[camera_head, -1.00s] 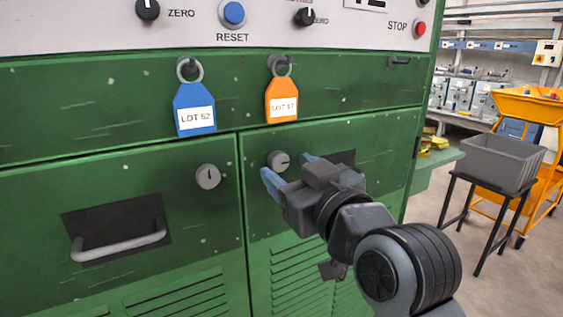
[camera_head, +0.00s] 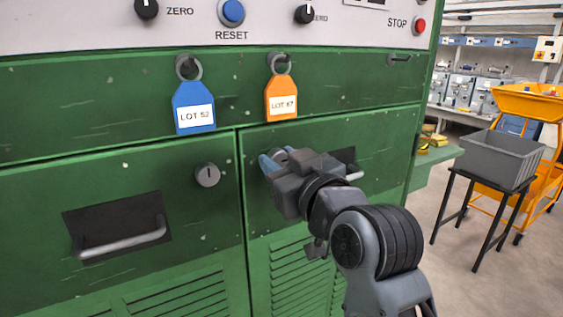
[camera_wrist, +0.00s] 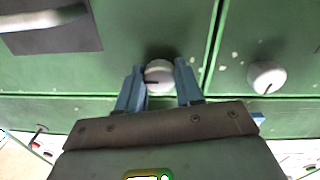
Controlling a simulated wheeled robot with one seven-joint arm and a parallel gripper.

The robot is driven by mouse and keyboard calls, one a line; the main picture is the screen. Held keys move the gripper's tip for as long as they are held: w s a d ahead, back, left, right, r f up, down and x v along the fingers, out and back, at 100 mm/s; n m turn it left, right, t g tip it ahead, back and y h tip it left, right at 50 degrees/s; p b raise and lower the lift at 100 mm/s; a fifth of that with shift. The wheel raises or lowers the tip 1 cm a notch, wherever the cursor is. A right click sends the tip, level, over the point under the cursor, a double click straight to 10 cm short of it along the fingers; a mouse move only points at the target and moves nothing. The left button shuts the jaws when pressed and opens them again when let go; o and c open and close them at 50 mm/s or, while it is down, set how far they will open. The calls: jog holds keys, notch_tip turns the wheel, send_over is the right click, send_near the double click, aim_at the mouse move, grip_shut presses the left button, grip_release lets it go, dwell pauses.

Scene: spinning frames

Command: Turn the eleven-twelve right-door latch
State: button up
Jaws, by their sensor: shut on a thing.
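The right-door latch (camera_wrist: 159,75) is a round pale knob with a dark slot. In the wrist view it sits between the two blue fingers of my gripper (camera_wrist: 160,84), which is shut on it. The slot runs about level there, toward the left finger. In the head view my gripper (camera_head: 279,159) reaches the upper left corner of the right green door (camera_head: 390,140) and mostly hides this latch. The left-door latch (camera_head: 207,174), with an upright slot, is free and also shows in the wrist view (camera_wrist: 267,77).
A blue tag (camera_head: 194,98) and an orange tag (camera_head: 281,83) hang just above the doors. The left door has a recessed bar handle (camera_head: 122,244); the right door's handle (camera_head: 353,175) is partly behind my gripper. A grey bin (camera_head: 500,160) stands on a stand at right.

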grip_shut()
jog(key=shift+n, duration=0.3)
jog(key=n+b, duration=0.1)
jog(key=n, duration=0.2)
jog(key=shift+d+f+b, duration=0.1)
jog(key=shift+b, duration=0.25)
jog(key=n+b, duration=0.1)
jog(key=n, duration=0.3)
jog(key=shift+y+b, duration=0.3)
jog(key=shift+b, duration=0.1)
jog(key=n+b, duration=0.4)
jog(key=n, duration=0.2)
jog(key=shift+f+n, duration=0.1)
jog(key=shift+n, duration=0.2)
jog(key=shift+n+y+b, duration=0.3)
jog(key=shift+n+b, duration=1)
jog(key=shift+n, duration=0.8)
